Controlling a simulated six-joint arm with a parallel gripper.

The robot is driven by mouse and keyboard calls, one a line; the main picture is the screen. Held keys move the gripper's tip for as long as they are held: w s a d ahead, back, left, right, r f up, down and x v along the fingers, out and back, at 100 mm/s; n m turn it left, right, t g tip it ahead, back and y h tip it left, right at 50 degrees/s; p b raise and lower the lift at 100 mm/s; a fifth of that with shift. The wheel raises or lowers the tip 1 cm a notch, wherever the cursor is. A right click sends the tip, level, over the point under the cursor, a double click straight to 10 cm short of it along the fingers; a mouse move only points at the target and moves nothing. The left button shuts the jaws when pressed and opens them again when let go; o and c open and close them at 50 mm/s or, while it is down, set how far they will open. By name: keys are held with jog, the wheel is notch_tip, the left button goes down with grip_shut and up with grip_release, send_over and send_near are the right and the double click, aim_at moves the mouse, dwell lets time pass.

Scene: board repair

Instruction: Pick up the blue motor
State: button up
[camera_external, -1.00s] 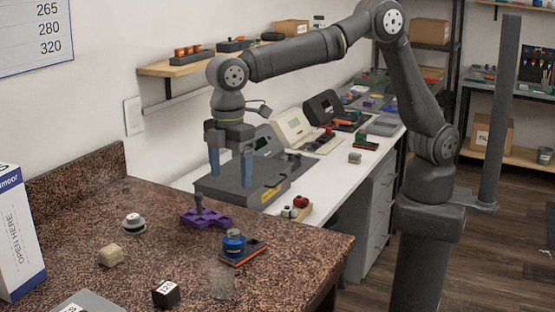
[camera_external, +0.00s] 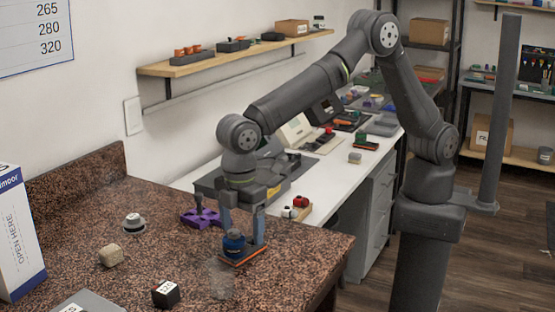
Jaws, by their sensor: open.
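The blue motor (camera_external: 234,243) is a short, round blue piece. It sits upright on a flat dark board with an orange edge (camera_external: 245,257), near the front right edge of the speckled brown counter (camera_external: 190,277). My gripper (camera_external: 243,240) points straight down at the motor. Its two fingers are apart, one at the left and behind the motor and one to its right. The fingertips reach down to about the motor's height. I cannot tell whether either finger touches it.
A purple bracket (camera_external: 201,217) lies just behind and left. A white-and-dark round part (camera_external: 134,223), a beige block (camera_external: 111,255) and a black cube (camera_external: 166,293) stand to the left. A faint transparent object (camera_external: 221,280) is in front. A white box (camera_external: 18,240) stands far left.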

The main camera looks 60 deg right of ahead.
aim_at(239, 244)
jog(key=f, duration=0.5)
jog(key=shift+w+a+f, duration=0.1)
jog(key=shift+w, duration=0.3)
jog(key=c, duration=1.4)
jog(key=shift+o, duration=0.2)
